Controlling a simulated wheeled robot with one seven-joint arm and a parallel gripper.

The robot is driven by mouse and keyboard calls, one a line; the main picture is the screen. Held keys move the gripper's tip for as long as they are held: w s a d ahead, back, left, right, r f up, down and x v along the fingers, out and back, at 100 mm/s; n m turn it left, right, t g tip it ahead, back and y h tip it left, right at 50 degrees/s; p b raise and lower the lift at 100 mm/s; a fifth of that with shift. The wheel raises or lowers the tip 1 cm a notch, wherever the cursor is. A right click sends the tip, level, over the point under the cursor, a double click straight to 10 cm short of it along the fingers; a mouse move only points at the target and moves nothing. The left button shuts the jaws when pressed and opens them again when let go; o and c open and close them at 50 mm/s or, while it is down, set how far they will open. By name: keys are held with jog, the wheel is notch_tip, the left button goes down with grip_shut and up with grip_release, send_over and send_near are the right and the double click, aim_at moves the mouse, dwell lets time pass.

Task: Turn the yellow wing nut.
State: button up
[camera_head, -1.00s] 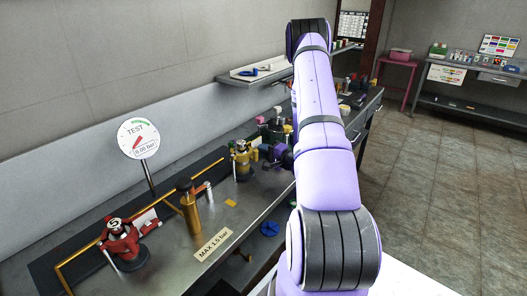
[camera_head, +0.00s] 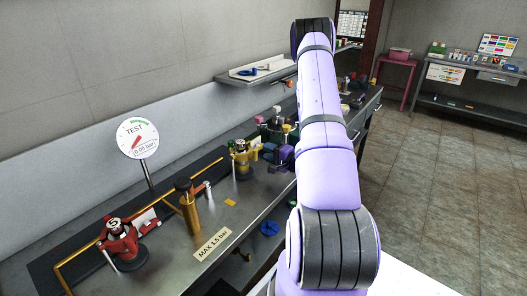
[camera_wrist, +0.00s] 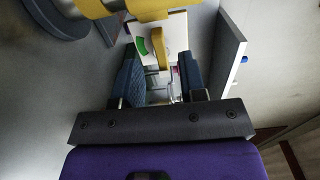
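The yellow fitting (camera_head: 243,162) stands upright on the metal bench in the head view, left of my gripper (camera_head: 265,152). In the wrist view, part of its yellow body (camera_wrist: 148,10) is at the top. A yellow wing-like piece, apparently the yellow wing nut (camera_wrist: 158,46), extends down from it toward the gap between my fingertips. The two dark blue fingers of my gripper (camera_wrist: 161,68) are apart, one on each side of that gap. I cannot tell whether either finger touches the yellow piece.
A red fitting (camera_head: 122,246) and a brass cylinder (camera_head: 188,206) stand nearer on the bench. A round TEST gauge (camera_head: 138,138) rises behind them. Several coloured fittings crowd the bench beyond my gripper. A wall shelf (camera_head: 256,74) hangs above. A blue handwheel (camera_head: 270,229) is at the bench's front.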

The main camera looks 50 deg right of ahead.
jog(key=s, duration=0.8)
jog(key=shift+d, duration=0.25)
jog(key=w+a+r+n+g+y, duration=0.2)
jog(key=a+r+n+g+y, duration=0.35)
jog(key=a+r, duration=0.55)
jog(key=w+a+r+n+g+y, duration=0.2)
jog(key=a+r+n+g+y, duration=0.35)
jog(key=a+r, duration=0.6)
jog(key=s+a+r+n+g+h, duration=0.2)
jog(key=s+a+r+g, duration=0.15)
jog(key=a, duration=0.25)
jog(key=s+a+r+n+g+h, duration=0.2)
jog(key=s+a+g, duration=0.1)
jog(key=s+a, duration=0.25)
jog(key=s+a+r+n+t+h, duration=0.1)
jog(key=s+r+n+t+h, duration=0.1)
jog(key=s+r+t+h, duration=0.3)
jog(key=s+r+h, duration=0.2)
jog(key=s+h, duration=0.1)
jog(key=shift+s+a, duration=0.15)
jog(key=shift+a, duration=0.1)
